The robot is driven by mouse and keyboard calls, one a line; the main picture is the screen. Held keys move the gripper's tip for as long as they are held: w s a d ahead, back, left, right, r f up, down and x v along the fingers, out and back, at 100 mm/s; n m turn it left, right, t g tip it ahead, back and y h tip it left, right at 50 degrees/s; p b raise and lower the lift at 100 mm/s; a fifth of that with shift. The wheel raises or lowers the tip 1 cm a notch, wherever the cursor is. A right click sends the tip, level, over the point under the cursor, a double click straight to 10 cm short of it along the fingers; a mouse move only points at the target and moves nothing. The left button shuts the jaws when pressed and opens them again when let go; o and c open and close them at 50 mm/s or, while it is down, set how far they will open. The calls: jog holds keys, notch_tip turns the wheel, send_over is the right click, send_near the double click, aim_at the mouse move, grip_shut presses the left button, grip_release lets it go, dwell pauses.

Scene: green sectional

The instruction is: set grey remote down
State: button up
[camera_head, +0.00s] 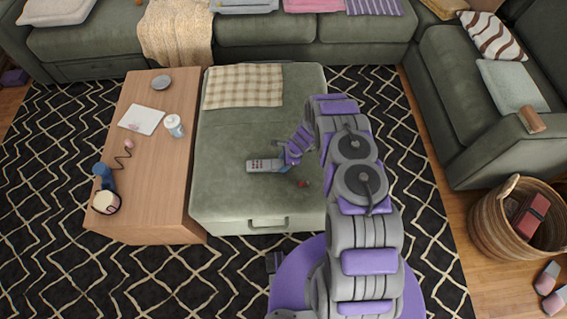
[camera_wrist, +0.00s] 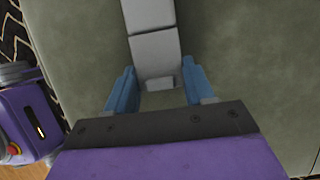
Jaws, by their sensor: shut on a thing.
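The grey remote (camera_head: 264,165) is over the middle of the green ottoman (camera_head: 235,200) in the head view, its button face up. My gripper (camera_head: 287,160) is at the remote's right end and is shut on it. In the wrist view the remote (camera_wrist: 155,52) runs from the top edge down between the blue fingers of my gripper (camera_wrist: 161,88). The remote is level or nearly so, low over the cushion. I cannot tell whether it touches the cushion.
A checked cloth (camera_head: 243,86) covers the ottoman's far left part. A small red item (camera_head: 303,183) is near my gripper. A wooden table (camera_head: 158,185) with a cup (camera_head: 174,126) and other items stands left. A basket (camera_head: 490,222) is at right. The ottoman's front left is clear.

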jog(key=o, duration=1.1)
notch_tip(320, 180, up, 32)
jog(key=s+d+n+p, duration=0.2)
jog(key=n+p, duration=0.1)
jog(key=n, duration=0.3)
jog(key=s+r+n+g, duration=0.1)
jog(key=s+r+n, duration=0.1)
jog(key=s+r, duration=0.4)
jog(key=s+r+n, duration=0.2)
jog(key=s+r, duration=0.1)
jog(key=r, duration=0.5)
jog(key=s+d+r+n+h, duration=0.1)
jog(key=s+r, duration=0.3)
jog(key=s, duration=0.5)
jog(key=s+d+r+n+h, duration=0.2)
jog(key=s+d+r+n, duration=0.1)
jog(key=s, duration=0.7)
jog(key=s+d+r+n+g+h, duration=0.1)
jog(key=s+r+n, duration=0.3)
jog(key=s, duration=0.5)
jog(key=shift+s+d+r, duration=0.15)
jog(key=shift+d+r, duration=0.25)
jog(key=shift+r, duration=0.25)
jog(key=shift+s+d+r, duration=0.15)
jog(key=shift+d+r, duration=0.25)
jog(key=shift+r, duration=0.2)
